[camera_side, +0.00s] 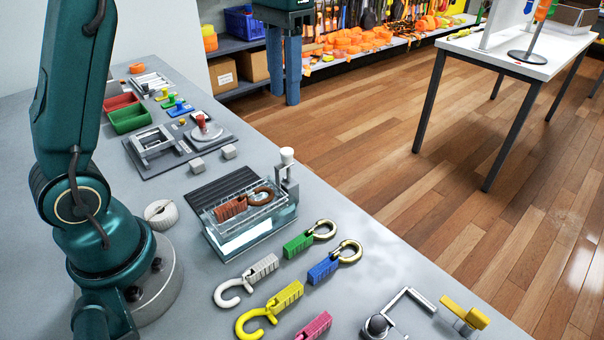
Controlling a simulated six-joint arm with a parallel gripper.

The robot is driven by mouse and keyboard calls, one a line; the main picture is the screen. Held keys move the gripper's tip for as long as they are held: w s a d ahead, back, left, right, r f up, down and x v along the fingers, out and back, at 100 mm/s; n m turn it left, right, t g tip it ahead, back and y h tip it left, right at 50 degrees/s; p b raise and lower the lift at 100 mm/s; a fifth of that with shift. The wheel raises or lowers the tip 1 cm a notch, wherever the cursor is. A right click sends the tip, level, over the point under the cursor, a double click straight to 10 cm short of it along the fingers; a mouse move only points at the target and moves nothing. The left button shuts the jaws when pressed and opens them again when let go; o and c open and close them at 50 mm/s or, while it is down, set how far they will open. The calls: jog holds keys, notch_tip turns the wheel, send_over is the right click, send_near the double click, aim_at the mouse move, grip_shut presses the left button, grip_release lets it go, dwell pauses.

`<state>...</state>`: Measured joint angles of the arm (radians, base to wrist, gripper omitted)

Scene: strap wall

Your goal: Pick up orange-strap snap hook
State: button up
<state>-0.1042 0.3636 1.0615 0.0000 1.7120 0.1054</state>
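No snap hook with a clearly orange strap shows on the grey bench. An orange strap-like piece (543,10) hangs at a stand on the white table at the upper right, cut by the frame top, so I cannot tell whether it has a hook. A red-brown piece with a brown ring-like hook (232,208) lies in a clear tray on the bench.
White (247,279), yellow (270,308), green (309,238), blue (334,262) and pink (315,327) snap hooks lie on the near bench (205,320). Shelves with many orange items (365,40) stand behind. Wooden floor (400,190) lies between bench and white table (497,48).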

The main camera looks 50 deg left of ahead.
jog(key=f, duration=0.2)
jog(key=s+f, duration=0.1)
jog(key=f, duration=0.1)
jog(key=s+f, duration=0.1)
jog(key=f, duration=0.1)
jog(key=shift+s+a, duration=0.1)
jog(key=shift+a, duration=0.05)
send_over(235, 201)
jog(key=f, duration=0.5)
jog(key=shift+w+f, duration=0.1)
jog(key=shift+w, duration=0.2)
jog(key=shift+s, duration=0.35)
jog(key=shift+f, duration=2.5)
grip_shut()
